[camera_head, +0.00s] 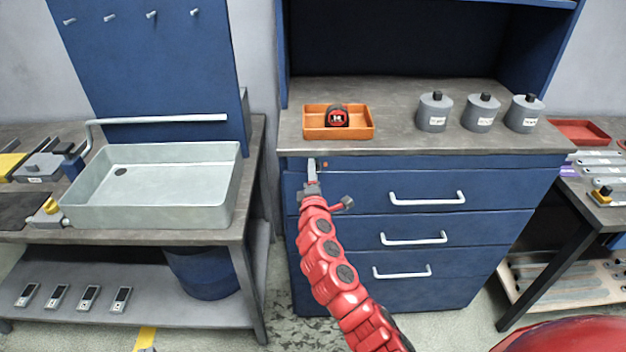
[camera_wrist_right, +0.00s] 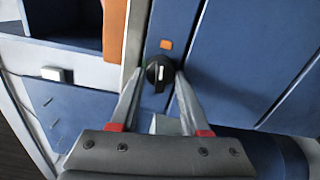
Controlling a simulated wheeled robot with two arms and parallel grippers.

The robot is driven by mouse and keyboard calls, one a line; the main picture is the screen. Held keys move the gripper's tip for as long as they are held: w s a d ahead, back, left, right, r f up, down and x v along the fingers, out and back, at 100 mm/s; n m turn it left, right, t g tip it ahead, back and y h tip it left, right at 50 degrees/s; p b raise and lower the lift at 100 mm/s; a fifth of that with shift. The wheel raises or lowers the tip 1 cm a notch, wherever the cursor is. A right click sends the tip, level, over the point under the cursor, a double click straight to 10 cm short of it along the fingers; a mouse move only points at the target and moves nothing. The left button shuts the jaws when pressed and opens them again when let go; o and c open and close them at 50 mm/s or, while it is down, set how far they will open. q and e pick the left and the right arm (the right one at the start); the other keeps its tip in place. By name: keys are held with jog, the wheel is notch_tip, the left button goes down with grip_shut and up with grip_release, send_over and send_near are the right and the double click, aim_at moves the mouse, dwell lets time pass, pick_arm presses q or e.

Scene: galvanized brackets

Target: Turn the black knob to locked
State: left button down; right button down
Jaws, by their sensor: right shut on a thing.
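The black knob (camera_wrist_right: 157,74) is round with a short white pointer line and sits on the blue front of the cabinet. In the right wrist view the pointer line runs roughly up and down the picture. My right gripper (camera_wrist_right: 159,82) is shut on the knob, one finger on each side of it. In the head view the right gripper (camera_head: 312,163) reaches the cabinet's upper left front, just under the worktop edge, and the knob is hidden there. My left gripper is not in view.
The blue cabinet has drawers with pale handles (camera_head: 427,198) right of my gripper. On its worktop (camera_head: 390,139) stand an orange tray (camera_head: 353,133) with a red and black tape measure (camera_head: 337,116) and grey canisters (camera_head: 435,112). A grey sink basin (camera_head: 150,217) is at the left.

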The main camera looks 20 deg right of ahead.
jog(key=shift+m+b, duration=0.5)
jog(key=shift+m, duration=0.3)
jog(key=shift+c, duration=2)
grip_release()
jog(key=shift+s, duration=0.15)
jog(key=b+v, duration=0.3)
jog(key=v, duration=1.4)
jog(key=shift+r, duration=0.1)
